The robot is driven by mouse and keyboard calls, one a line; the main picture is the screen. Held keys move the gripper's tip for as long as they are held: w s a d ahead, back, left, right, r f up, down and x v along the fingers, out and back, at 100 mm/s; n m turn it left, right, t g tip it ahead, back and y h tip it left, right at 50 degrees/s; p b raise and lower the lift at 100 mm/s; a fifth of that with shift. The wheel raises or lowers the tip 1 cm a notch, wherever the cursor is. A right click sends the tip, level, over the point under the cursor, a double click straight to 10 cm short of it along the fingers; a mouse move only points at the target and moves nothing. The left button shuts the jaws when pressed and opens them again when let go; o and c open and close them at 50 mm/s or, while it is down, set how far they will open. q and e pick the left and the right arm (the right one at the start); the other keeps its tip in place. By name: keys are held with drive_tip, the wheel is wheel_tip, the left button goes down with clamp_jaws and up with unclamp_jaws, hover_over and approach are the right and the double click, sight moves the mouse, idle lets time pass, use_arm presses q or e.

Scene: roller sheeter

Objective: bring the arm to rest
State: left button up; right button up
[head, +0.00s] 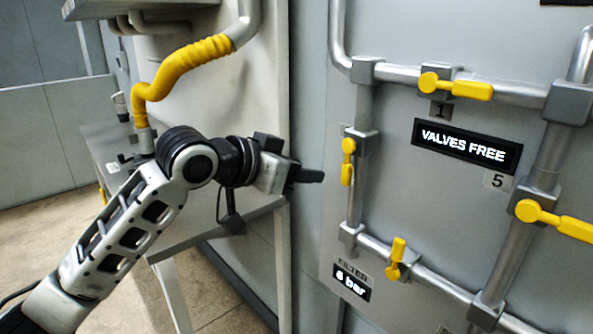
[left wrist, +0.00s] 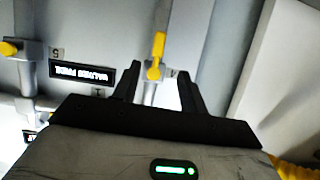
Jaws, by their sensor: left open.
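My left arm comes in from the left in the head view, bent at the elbow. Its gripper (head: 308,175) is open and empty, pointing right at the pipe panel, a little short of the left yellow valve handle (head: 348,160). In the left wrist view the two dark fingers (left wrist: 158,88) stand apart, and a yellow handle (left wrist: 156,55) shows beyond, between their tips. I see no contact between fingers and handle. My right gripper is not in view.
The grey panel carries pipes with more yellow handles at the top (head: 455,88), right (head: 555,218) and bottom (head: 396,258). A sign (head: 467,146) reads "VALVES FREE"; a display (head: 352,281) reads "6 bar". A grey table (head: 235,214) and a yellow hose (head: 180,66) lie close behind my arm.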

use_arm(q)
drive_tip(key=shift+s+a, duration=0.1)
drive_tip(key=shift+a, duration=0.05)
drive_tip(key=s+a+f+n+t+y, duration=0.1)
drive_tip(key=s+f+n, duration=0.15)
drive_tip(key=f, duration=0.85)
drive_tip(key=s+a+f+n+y, duration=0.15)
drive_tip(key=s+f, duration=0.25)
drive_tip(key=f, duration=0.7)
drive_tip(key=s+a+f+n+y, duration=0.1)
drive_tip(key=s+a+f, duration=0.3)
drive_tip(key=s+f, duration=0.3)
drive_tip(key=s+a+f+n+y, duration=0.1)
drive_tip(key=s+a+f, duration=0.3)
drive_tip(key=s+f, duration=0.4)
drive_tip(key=s+y, duration=0.1)
drive_tip(key=s, duration=0.3)
drive_tip(key=shift+f+g, duration=0.15)
drive_tip(key=shift+g, duration=0.15)
drive_tip(key=shift+s+d+y, duration=0.1)
drive_tip(key=shift+y, duration=0.15)
